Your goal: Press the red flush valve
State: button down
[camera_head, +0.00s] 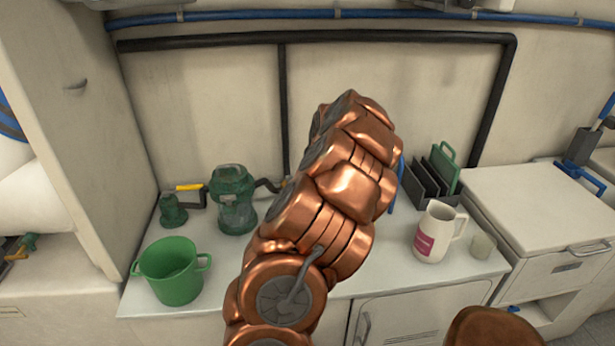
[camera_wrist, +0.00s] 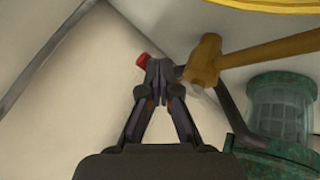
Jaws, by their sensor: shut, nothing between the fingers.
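The red flush valve shows in the wrist view as a small red cap (camera_wrist: 142,60) on the pale wall, just left of my fingertips. My gripper (camera_wrist: 158,70) is shut and empty, with its fingertips together close beside the red cap. I cannot tell whether they touch it. Part of the valve is hidden behind the fingertips. In the head view my copper-coloured arm crosses the middle of the picture, and neither the gripper nor the red valve shows there.
A yellow hammer-shaped thing (camera_wrist: 205,62) lies right of my fingertips, near a green strainer (camera_wrist: 283,108).

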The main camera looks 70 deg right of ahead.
jog(key=shift+d, duration=0.15)
dwell(0.5)
jog(key=shift+r, duration=0.1)
jog(key=s+a+r+b, duration=0.1)
jog(key=s+a+r, duration=0.1)
jog(key=s+r, duration=0.3)
notch_tip(320, 180, up, 3)
jog(key=shift+a+r, duration=0.1)
jog(key=shift+a, duration=0.1)
dwell(0.6)
